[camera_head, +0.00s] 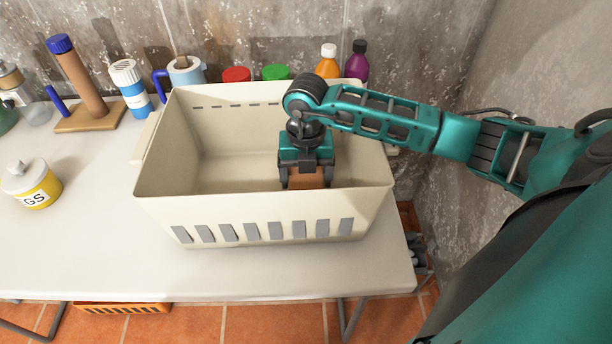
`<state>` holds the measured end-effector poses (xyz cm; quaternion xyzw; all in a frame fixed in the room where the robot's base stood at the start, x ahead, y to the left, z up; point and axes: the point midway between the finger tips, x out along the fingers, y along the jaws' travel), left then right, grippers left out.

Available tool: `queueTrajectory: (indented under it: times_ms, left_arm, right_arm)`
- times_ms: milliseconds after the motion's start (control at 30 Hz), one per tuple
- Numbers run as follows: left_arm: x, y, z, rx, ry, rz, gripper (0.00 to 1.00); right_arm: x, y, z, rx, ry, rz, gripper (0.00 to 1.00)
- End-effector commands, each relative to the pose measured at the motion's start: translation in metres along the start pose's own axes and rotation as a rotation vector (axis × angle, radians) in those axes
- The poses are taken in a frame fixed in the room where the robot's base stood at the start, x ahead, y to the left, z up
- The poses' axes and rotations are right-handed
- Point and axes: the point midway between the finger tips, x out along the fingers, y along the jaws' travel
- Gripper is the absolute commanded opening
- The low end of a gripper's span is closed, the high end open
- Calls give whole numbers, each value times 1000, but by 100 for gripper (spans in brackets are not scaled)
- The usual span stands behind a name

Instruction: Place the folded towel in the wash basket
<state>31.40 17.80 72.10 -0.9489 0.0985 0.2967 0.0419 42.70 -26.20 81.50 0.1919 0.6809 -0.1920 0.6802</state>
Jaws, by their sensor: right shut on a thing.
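The cream wash basket (160,205) stands on the white table, with a row of slots in its front wall. My right gripper (306,184) reaches down into the right part of the basket, near the front wall. It is shut on the folded towel (310,181), of which only a small orange-brown patch shows between the fingers. The rest of the towel is hidden by the gripper and the front wall, so I cannot tell whether it touches the basket floor. The visible left part of the basket inside is empty. My left gripper is out of view.
Behind the basket stand a mug (187,72), a red lid (237,75), a green lid (276,72), an orange bottle (328,64) and a purple bottle (357,62). A yellow jar (36,186) stands at left. The white table (90,250) is clear front left.

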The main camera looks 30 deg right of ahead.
Motion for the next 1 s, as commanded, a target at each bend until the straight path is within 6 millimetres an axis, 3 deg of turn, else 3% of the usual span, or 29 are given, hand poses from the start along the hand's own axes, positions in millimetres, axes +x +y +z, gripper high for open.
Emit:
queueTrajectory:
  times_ms: [367, 400, 600, 867, 1000]
  left_arm:
    - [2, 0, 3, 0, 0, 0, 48]
    - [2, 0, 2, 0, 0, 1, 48]
    - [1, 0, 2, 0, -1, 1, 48]
    - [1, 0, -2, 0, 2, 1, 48]
    - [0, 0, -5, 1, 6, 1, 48]
  right_arm:
    - [6, 0, 0, -1, -2, 1, 48]
    - [6, 0, 0, -1, -1, 1, 83]
    - [6, 0, 0, 0, -1, 1, 100]
    - [2, 0, 0, 0, -2, 1, 100]
    - [-13, 0, 1, -1, -5, 2, 100]
